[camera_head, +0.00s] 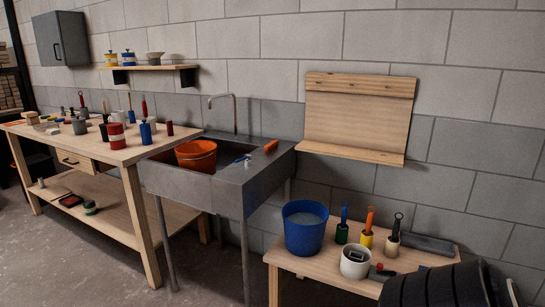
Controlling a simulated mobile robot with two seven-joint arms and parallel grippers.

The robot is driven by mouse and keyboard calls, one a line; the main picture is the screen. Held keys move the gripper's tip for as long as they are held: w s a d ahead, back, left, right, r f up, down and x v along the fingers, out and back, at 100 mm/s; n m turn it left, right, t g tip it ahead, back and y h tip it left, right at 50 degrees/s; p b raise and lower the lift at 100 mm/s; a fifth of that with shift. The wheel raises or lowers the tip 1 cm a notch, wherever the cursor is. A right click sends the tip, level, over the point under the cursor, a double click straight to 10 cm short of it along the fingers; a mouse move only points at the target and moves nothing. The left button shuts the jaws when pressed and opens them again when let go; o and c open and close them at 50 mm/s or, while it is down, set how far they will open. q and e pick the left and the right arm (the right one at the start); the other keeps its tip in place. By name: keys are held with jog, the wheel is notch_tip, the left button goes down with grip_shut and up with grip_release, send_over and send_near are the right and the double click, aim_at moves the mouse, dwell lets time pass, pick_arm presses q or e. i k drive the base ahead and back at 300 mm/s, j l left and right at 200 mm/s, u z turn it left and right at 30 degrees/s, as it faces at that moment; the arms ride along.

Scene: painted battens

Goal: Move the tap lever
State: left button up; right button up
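A thin grey gooseneck tap (235,112) rises at the back of a dark grey sink (232,192), against the block wall. Its spout bends to the left over the basin. I cannot make out a separate lever on it at this size. An orange bucket (197,155) stands in the basin below the spout. Neither of my grippers shows in the head view. A dark ribbed shape at the lower right looks like part of my own arm, but no fingers are visible there.
An orange-handled tool (271,146) lies on the sink's right ledge. A workbench (120,155) with paint pots stands left. A low table (330,262) at right holds a blue bucket (305,228), brushes and a white pot (355,262). Floor (85,262) is clear in front.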

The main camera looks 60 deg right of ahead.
aim_at(248, 156)
jog(key=z, duration=1.75)
